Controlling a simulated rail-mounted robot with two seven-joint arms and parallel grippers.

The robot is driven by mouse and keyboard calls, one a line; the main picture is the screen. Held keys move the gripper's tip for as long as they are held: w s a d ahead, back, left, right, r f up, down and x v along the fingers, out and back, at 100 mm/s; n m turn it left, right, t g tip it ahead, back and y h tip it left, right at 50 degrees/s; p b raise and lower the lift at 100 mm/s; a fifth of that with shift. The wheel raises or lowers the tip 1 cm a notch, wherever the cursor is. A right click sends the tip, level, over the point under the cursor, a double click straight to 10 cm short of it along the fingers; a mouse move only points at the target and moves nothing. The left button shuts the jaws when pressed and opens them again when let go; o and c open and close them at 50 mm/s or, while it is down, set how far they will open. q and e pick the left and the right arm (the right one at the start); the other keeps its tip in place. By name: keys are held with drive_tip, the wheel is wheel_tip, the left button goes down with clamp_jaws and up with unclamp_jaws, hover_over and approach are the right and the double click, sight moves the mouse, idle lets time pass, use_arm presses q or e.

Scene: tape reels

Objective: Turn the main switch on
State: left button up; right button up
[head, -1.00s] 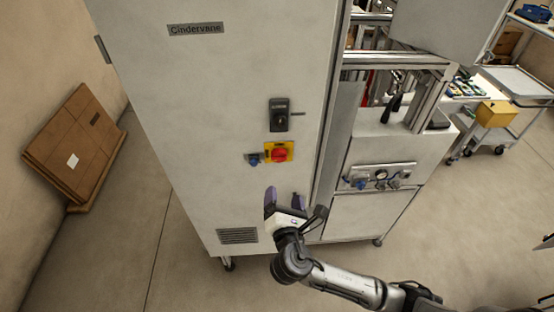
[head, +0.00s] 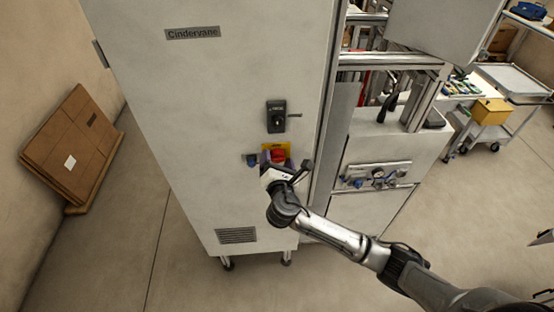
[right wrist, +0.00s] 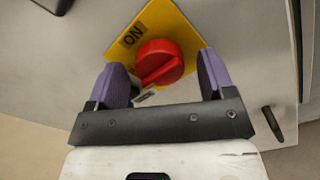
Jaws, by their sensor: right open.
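The main switch is a red rotary knob (right wrist: 158,62) on a yellow plate (right wrist: 181,27) marked ON, on the front of the grey cabinet. In the head view the red knob (head: 278,156) shows above my right gripper, which partly covers the yellow plate (head: 268,148). My right gripper (right wrist: 160,82) is open, with its purple fingers on either side of the knob's lower part. The knob sits between the fingers with gaps at both sides; I cannot tell how deep the fingers reach. My left gripper is not in view.
A machine panel with a gauge (head: 377,173) stands to the right. Flat cardboard (head: 72,150) leans on the left wall. The floor in front is clear.

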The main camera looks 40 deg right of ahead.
drive_tip(key=shift+w+d, duration=0.15)
drive_tip(key=shift+c, duration=0.2)
drive_tip(key=c, duration=0.9)
